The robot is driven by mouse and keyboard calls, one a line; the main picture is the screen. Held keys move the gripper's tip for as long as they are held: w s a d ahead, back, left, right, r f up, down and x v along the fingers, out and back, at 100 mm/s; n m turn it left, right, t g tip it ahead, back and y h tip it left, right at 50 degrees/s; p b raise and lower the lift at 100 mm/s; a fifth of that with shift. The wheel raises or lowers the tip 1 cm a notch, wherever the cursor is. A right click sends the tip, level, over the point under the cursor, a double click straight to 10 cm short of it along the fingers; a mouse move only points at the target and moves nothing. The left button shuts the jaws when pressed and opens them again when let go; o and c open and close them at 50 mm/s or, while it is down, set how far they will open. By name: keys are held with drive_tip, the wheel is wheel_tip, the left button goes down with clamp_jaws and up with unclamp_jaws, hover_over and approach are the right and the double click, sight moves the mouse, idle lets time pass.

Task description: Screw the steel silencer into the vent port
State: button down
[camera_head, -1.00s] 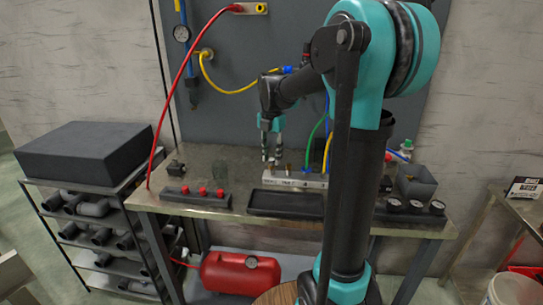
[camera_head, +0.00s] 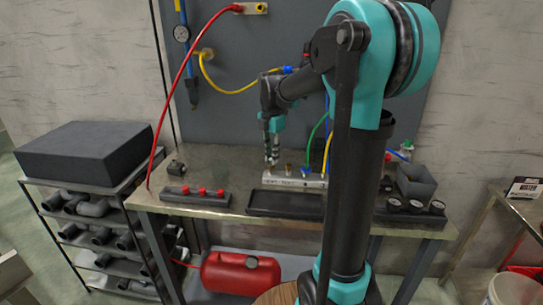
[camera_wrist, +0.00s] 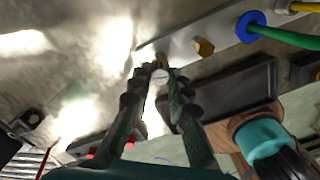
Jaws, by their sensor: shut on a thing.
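My gripper (camera_head: 271,160) is shut over the left end of the pale valve block (camera_head: 312,182) on the bench. In the wrist view its fingertips (camera_wrist: 161,70) close on a small round steel piece, the silencer (camera_wrist: 161,77), seen end-on. The block (camera_wrist: 225,36) also shows there, its end just beyond the fingertips. A brass-coloured fitting (camera_wrist: 204,47) stands in the block beside them. Farther along is a blue fitting (camera_wrist: 250,25) with a green hose. The vent port is hidden behind my fingers, so I cannot tell whether the silencer touches it.
A black tray (camera_head: 285,212) lies in front of the block. A rail with red knobs (camera_head: 190,196) is on the left, gauges (camera_head: 416,207) and a grey bin (camera_head: 416,184) on the right. Green and yellow hoses hang close to the block's right side.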

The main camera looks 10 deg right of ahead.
drive_tip(key=m, duration=1.2)
drive_tip(key=shift+m, duration=0.3)
drive_tip(key=m, duration=0.4)
drive_tip(key=shift+m, duration=0.4)
drive_tip(key=m, duration=0.4)
drive_tip(key=shift+f+m, duration=0.1)
drive_tip(key=shift+m, duration=0.2)
drive_tip(key=c, duration=1.6)
unclamp_jaws()
